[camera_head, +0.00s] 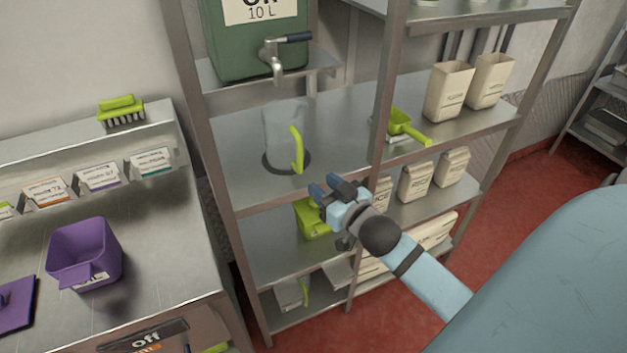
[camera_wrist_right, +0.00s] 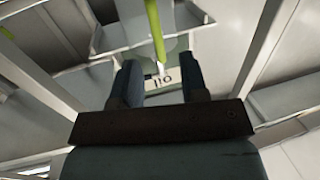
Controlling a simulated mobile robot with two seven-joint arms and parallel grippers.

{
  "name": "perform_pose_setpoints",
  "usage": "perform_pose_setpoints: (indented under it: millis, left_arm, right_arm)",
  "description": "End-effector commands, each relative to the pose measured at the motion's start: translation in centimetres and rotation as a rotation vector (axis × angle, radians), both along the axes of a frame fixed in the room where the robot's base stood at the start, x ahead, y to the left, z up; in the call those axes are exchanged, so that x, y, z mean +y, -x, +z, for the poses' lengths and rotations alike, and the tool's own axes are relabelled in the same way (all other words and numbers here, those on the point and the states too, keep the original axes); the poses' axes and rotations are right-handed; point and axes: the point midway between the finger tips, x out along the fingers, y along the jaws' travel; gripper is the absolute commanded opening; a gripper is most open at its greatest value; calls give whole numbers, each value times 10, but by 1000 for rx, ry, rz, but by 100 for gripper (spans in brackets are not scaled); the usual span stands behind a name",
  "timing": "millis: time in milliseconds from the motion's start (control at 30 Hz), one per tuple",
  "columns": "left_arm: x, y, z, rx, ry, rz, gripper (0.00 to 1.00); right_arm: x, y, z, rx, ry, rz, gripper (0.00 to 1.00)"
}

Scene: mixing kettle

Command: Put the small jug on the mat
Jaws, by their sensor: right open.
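A clear jug (camera_head: 279,135) with a lime-green handle (camera_head: 297,150) stands upright on a dark round mat (camera_head: 268,161) on the middle shelf, below the tap. The handle faces right, towards my right gripper. My right gripper (camera_head: 325,187) is open and empty, in front of the shelf edge, a little below and right of the handle, apart from it. In the right wrist view the green handle (camera_wrist_right: 155,32) shows just beyond and between the fingertips (camera_wrist_right: 160,84). My left gripper is out of view.
A green tank (camera_head: 235,50) with a tap (camera_head: 275,55) sits above the jug. A shelf post (camera_head: 382,110) stands right of it, with a green scoop (camera_head: 407,128) beyond. A green container (camera_head: 310,220) is below. A purple tub (camera_head: 84,255) is on the left counter.

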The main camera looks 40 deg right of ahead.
Motion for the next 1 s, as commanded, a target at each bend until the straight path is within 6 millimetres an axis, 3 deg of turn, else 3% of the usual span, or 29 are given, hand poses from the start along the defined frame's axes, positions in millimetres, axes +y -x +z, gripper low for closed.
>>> perform_pose_setpoints:
  millis: [200, 300, 400, 500, 633, 867, 1000]
  left_arm:
    - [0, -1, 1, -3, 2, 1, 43]
    - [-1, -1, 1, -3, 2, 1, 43]
    - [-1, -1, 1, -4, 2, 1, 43]
    - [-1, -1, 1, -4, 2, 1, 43]
    - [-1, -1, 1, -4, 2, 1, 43]
    - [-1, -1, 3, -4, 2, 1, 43]
    - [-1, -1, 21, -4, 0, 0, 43]
  right_arm:
    - [71, 53, -125, 291, 8, 112, 40]
    - [111, 90, -176, 420, 15, 186, 40]
    - [141, 122, -208, 507, 19, 249, 40]
    - [159, 140, -225, 553, 22, 287, 40]
    - [165, 146, -230, 567, 25, 302, 40]
    - [165, 145, -227, 565, 25, 300, 40]
    - [164, 145, -208, 563, 27, 299, 40]
